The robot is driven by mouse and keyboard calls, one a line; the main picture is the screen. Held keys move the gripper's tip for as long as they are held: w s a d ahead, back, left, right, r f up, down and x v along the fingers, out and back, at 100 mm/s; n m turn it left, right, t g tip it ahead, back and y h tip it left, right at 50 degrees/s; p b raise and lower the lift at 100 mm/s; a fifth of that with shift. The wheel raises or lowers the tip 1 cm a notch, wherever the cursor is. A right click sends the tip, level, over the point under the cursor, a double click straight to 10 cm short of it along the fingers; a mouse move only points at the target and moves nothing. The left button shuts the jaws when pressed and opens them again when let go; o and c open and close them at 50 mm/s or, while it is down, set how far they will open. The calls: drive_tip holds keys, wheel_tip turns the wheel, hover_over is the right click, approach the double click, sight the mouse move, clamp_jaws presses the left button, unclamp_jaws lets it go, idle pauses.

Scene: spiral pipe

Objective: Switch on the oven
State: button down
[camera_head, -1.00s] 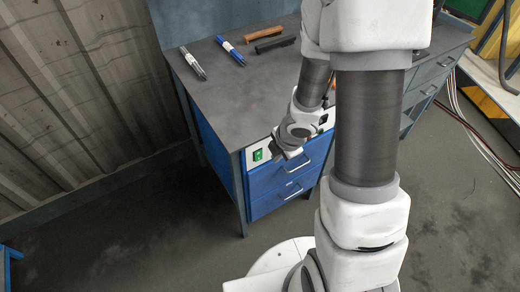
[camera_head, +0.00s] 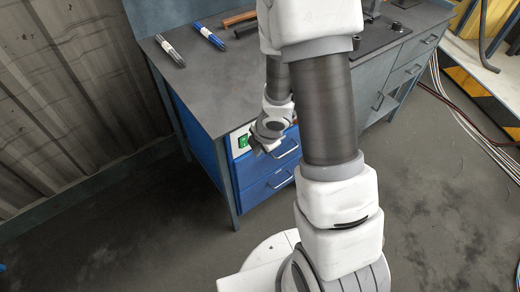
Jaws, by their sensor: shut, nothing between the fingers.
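A green switch (camera_head: 242,142) sits on a pale panel (camera_head: 237,152) at the top front left corner of a blue workbench. No oven body can be made out. My gripper (camera_head: 257,151) is just right of the switch and a little lower in the picture, in front of the bench. It looks shut and empty. It hides the panel to the right of the switch. I cannot tell whether a fingertip touches the switch.
The grey bench top (camera_head: 205,92) carries a blue marker pack (camera_head: 209,36), a grey marker pack (camera_head: 170,51) and a brown bar (camera_head: 240,18). Blue drawers with handles (camera_head: 282,180) lie below the panel. Cables (camera_head: 470,125) run along the floor at right.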

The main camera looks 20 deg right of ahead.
sight(247, 144)
drive_tip(key=shift+w+a+f+p, duration=0.25)
drive_tip(key=shift+w+f, duration=0.2)
drive_tip(key=shift+w, duration=0.3)
drive_tip(key=shift+w+a+f+p, duration=0.1)
drive_tip(key=shift+w+a+f, duration=0.1)
drive_tip(key=shift+w+f, duration=0.45)
drive_tip(key=shift+w+a+f+p, duration=0.2)
drive_tip(key=shift+w+a+f, duration=0.05)
drive_tip(key=shift+w, duration=0.65)
drive_tip(key=shift+w+a+f, duration=0.1)
drive_tip(key=shift+w+f, duration=0.1)
drive_tip(key=shift+w, duration=0.05)
drive_tip(key=shift+r, duration=0.1)
